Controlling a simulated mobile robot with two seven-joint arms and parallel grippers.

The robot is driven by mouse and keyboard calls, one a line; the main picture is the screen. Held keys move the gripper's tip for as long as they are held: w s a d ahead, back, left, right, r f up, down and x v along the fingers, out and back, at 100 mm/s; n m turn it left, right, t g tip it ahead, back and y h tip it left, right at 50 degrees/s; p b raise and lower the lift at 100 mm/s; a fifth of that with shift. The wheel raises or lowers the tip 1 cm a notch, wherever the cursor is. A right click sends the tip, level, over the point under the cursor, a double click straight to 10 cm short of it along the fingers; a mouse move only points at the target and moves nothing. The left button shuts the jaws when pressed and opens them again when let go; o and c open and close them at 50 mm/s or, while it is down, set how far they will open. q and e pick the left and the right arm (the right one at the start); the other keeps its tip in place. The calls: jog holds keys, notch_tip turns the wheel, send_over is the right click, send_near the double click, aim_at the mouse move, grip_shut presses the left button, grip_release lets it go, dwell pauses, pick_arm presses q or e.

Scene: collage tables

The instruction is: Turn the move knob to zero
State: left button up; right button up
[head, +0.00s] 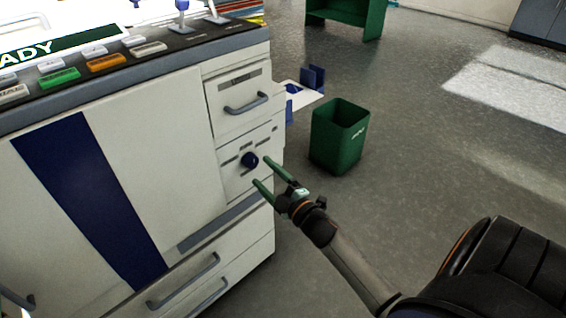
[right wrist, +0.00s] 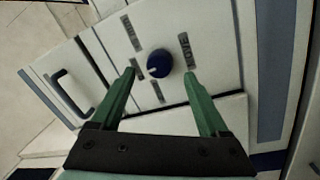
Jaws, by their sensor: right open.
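The dark blue round knob (head: 249,160) sits on a white front panel of the large white machine (head: 150,130), below a drawer with a grey handle. In the right wrist view the knob (right wrist: 159,63) has a pale pointer mark and labels around it; one seems to read MOVE, and the rest are too blurred to read. My right gripper (head: 264,170) has green fingers and is open in front of the panel. In the right wrist view its fingertips (right wrist: 160,72) lie on either side of the knob, apart from it. My left gripper is not in view.
A green bin (head: 338,138) stands on the floor right of the machine, near a small white shelf (head: 300,97) with blue holders. Drawer handles (head: 183,281) stick out low on the machine. Colored buttons (head: 106,63) line its top.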

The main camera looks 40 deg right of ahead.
jog(key=s+p, duration=0.1)
jog(key=s, duration=0.8)
jog(key=shift+f, duration=0.45)
